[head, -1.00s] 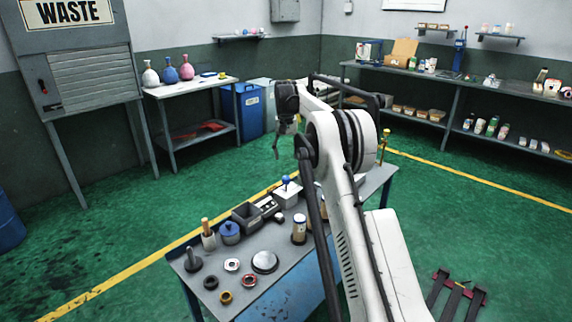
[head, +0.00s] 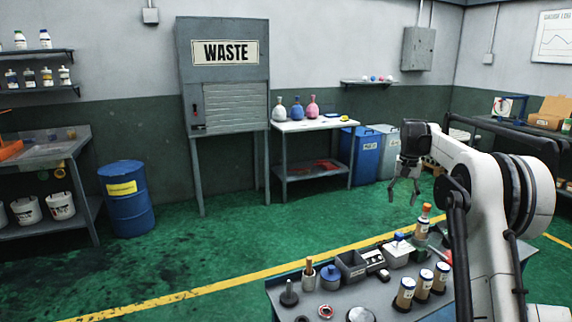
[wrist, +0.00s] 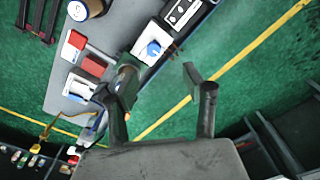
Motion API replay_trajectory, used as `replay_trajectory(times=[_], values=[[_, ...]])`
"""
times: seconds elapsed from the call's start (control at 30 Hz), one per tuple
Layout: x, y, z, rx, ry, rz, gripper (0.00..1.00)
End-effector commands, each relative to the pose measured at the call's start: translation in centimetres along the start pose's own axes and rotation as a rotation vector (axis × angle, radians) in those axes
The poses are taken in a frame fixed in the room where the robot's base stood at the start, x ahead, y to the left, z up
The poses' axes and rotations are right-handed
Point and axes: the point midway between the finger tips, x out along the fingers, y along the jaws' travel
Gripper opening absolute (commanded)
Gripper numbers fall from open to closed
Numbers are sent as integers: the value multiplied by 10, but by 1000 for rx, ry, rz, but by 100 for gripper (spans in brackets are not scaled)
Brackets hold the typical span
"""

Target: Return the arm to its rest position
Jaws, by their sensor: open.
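My gripper (head: 404,190) is open and empty in the head view, its fingers pointing down at the end of my raised arm. It hangs beyond the workbench (head: 385,292), above the green floor and apart from the bench items. In the wrist view my gripper (wrist: 160,90) shows two spread dark fingers with nothing gripped between them. The bench top (wrist: 65,90) lies below and to the left there, with a white box with a blue knob (wrist: 152,46) and red-and-white boxes on it. One finger overlaps a green item on the bench in that view.
A bottle with an orange cap (head: 424,220) stands on the bench near my arm, with several jars beside it. A waste cabinet (head: 225,100), a blue drum (head: 126,198) and a white side table (head: 313,125) stand by the far wall. Open floor lies between.

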Motion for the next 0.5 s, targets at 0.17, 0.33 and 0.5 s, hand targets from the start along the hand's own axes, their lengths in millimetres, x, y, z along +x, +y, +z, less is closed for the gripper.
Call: replay_trajectory(times=[0.17,0.33,0.5], values=[[-44,-16,34,-33,48,-7,46],[-78,-29,70,-64,95,-14,46],[-106,-39,112,-95,142,-22,46]])
